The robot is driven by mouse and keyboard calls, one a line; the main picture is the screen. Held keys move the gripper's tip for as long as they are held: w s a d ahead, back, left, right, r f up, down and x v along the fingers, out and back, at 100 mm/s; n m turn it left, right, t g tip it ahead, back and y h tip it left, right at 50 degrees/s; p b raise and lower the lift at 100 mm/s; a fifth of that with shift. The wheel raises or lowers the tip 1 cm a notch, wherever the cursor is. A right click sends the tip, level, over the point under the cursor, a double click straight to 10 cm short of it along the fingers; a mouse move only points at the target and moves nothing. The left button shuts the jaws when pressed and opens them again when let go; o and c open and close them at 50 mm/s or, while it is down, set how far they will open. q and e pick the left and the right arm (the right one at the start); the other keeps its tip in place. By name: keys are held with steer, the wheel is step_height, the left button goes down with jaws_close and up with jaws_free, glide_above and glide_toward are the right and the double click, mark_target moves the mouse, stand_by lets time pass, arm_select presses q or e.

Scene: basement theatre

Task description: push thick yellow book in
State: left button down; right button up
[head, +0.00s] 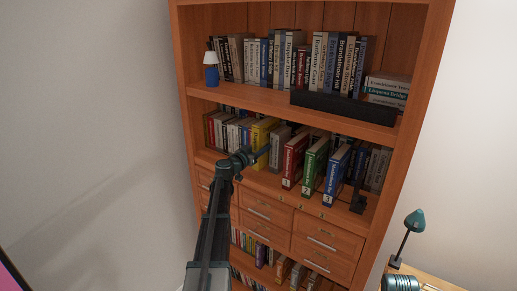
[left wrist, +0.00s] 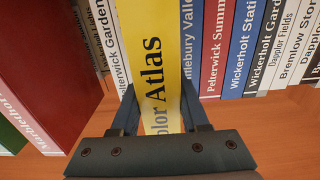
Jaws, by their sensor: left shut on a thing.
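The thick yellow book (head: 263,132) stands upright in the row on the middle shelf in the head view. Its front part comes out beyond the slimmer books on its left. In the left wrist view the yellow book (left wrist: 158,62), with "Atlas" on its spine, stands between the two fingers of my left gripper (left wrist: 160,115). The fingers are shut on the sides of the book. In the head view my left gripper (head: 262,154) reaches the book from the front, and the arm hides its lower left part.
Thick red (head: 294,160), green (head: 314,166) and blue (head: 336,174) books stand forward on the right of the same shelf. A black object (head: 358,198) is at the shelf's right front. Thin books (left wrist: 243,48) flank the yellow book. Drawers (head: 265,210) lie below.

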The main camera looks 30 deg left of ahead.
arm_select(q)
steer(key=shift+w+a+r, duration=0.15)
steer(key=shift+w+r, duration=0.1)
steer(key=shift+w, duration=0.25)
steer(key=shift+w+a+r, duration=0.15)
steer(key=shift+w+r, duration=0.05)
steer(key=shift+w, duration=0.3)
steer(key=shift+c, duration=1.6)
jaws_free()
steer(key=s, duration=1.5)
steer(key=shift+s+f, duration=0.35)
steer(key=shift+s, duration=0.05)
